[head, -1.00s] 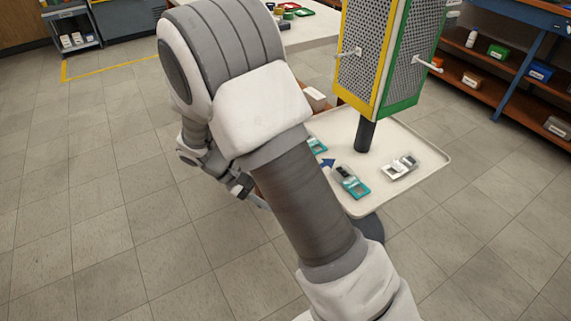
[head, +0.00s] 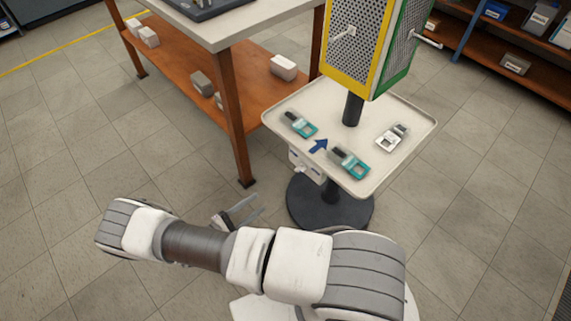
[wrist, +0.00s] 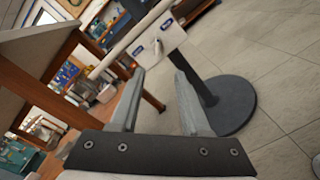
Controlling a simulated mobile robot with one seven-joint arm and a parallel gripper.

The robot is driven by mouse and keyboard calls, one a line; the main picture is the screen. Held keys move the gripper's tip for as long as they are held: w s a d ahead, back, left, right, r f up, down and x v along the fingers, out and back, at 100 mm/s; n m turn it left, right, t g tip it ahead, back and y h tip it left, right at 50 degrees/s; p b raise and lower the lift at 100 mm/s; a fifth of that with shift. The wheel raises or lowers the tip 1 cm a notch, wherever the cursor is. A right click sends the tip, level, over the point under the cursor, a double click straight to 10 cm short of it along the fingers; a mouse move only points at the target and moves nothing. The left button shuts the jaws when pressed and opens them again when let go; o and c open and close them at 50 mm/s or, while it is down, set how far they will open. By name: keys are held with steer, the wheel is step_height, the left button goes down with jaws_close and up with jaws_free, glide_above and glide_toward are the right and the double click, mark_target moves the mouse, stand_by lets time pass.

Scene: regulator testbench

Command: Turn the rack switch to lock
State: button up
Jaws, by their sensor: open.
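The rack switch (head: 302,165) is a white box fixed below the left edge of the tray (head: 405,155), with a pale knob or lever at its lower part. In the wrist view the switch panel (wrist: 171,38) shows two blue labels, and a grey lever (wrist: 157,46) sticks out between them. The label text is too small to read. My gripper (head: 246,207) is open and empty, to the left of the rack's stand and apart from the switch. In the wrist view my open fingers (wrist: 158,75) point toward the panel, with the lever beyond the gap between them.
A perforated rack (head: 350,45) with hooks stands above. The round dark base (head: 330,205) is below. A workbench (head: 237,100) stands left; floor in front is clear.

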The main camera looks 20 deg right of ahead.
steer(key=b, duration=0.1)
glide_toward(298, 171)
steer(key=x, duration=0.8)
steer(key=shift+d+f+n+t, duration=0.25)
steer(key=shift+d+n+t, duration=0.05)
steer(key=shift+t, duration=0.1)
steer(key=shift+w, duration=0.1)
jaws_close()
